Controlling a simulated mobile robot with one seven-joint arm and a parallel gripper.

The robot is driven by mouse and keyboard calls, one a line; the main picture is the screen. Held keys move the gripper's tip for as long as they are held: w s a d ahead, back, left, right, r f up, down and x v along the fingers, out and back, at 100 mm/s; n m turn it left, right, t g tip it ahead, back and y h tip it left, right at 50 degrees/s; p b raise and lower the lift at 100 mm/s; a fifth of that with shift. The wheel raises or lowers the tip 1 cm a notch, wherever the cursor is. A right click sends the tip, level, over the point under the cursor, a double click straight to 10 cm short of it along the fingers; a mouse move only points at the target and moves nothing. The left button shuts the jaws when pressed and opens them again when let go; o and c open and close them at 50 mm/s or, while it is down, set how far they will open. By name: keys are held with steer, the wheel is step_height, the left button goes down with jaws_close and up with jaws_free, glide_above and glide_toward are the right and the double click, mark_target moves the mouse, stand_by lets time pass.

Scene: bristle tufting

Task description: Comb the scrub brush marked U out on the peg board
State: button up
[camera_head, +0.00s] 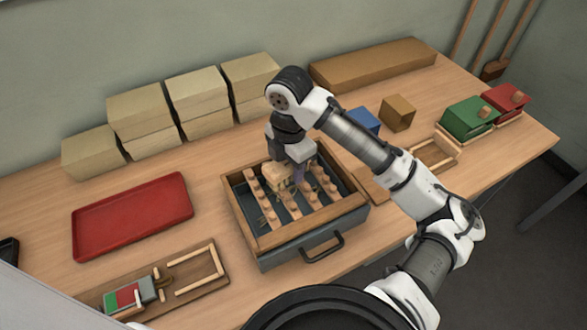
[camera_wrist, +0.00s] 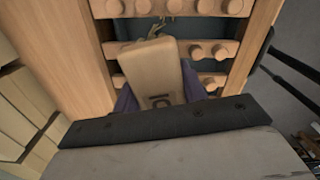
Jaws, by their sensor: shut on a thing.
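My gripper (camera_head: 291,178) points down over the peg board and is shut on a pale wooden scrub brush (camera_head: 276,174). In the wrist view the brush (camera_wrist: 158,68) sits between the purple fingers (camera_wrist: 157,97), with a dark mark on its face that I cannot read for certain. The peg board (camera_head: 310,229) is a wood-framed box with a dark front and handle. Rows of pegged rails (camera_wrist: 205,50) cross it. The brush is over the rails on the left part. Thin straw-coloured bristles (camera_wrist: 163,26) show beyond its far end; whether they touch pegs is unclear.
A red tray (camera_head: 130,216) lies left, empty. A wooden fixture (camera_head: 200,268) with a green-and-red block is at front left. Stacked tan blocks (camera_head: 140,112) line the wall. A blue block (camera_head: 364,121), a brown block (camera_head: 398,113), and green and red boxes (camera_head: 468,117) stand right.

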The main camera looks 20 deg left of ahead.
step_height(320, 180, up, 6)
steer(key=w+a+p, duration=0.2)
steer(key=p, duration=0.2)
steer(key=shift+r+p, duration=0.15)
steer(key=shift+p, duration=0.2)
stand_by(0.4)
stand_by(0.3)
